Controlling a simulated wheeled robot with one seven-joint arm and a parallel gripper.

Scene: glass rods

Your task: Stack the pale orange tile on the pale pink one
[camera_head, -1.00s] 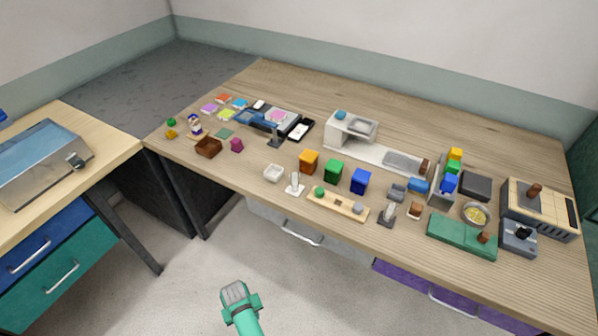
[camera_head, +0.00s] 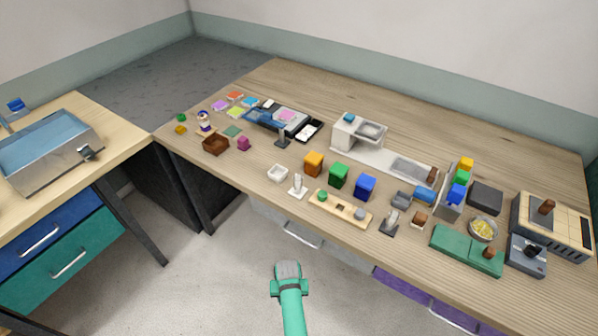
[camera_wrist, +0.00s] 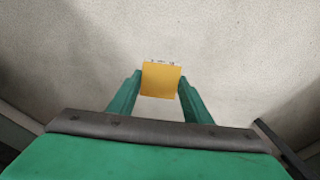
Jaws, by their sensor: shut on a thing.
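My gripper (camera_wrist: 160,83) is shut on a flat, square orange-yellow tile (camera_wrist: 161,80), held between the two green fingers in the wrist view. Bare floor lies behind the tile there. In the head view my gripper (camera_head: 288,268) is low, in front of the long desk and over the floor. The tile cannot be made out in that view. A pale pink piece (camera_head: 286,115) lies at the back left of the desk, on or beside a grey device; its exact shape and support are too small to tell.
The long wooden desk (camera_head: 420,130) is crowded. Purple (camera_head: 220,105), orange-red (camera_head: 235,96), yellow-green (camera_head: 236,112) and blue (camera_head: 250,102) flat pieces lie at its left end. A brown box (camera_head: 215,145) stands near the front edge. A second desk with a metal bin (camera_head: 50,155) is at left.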

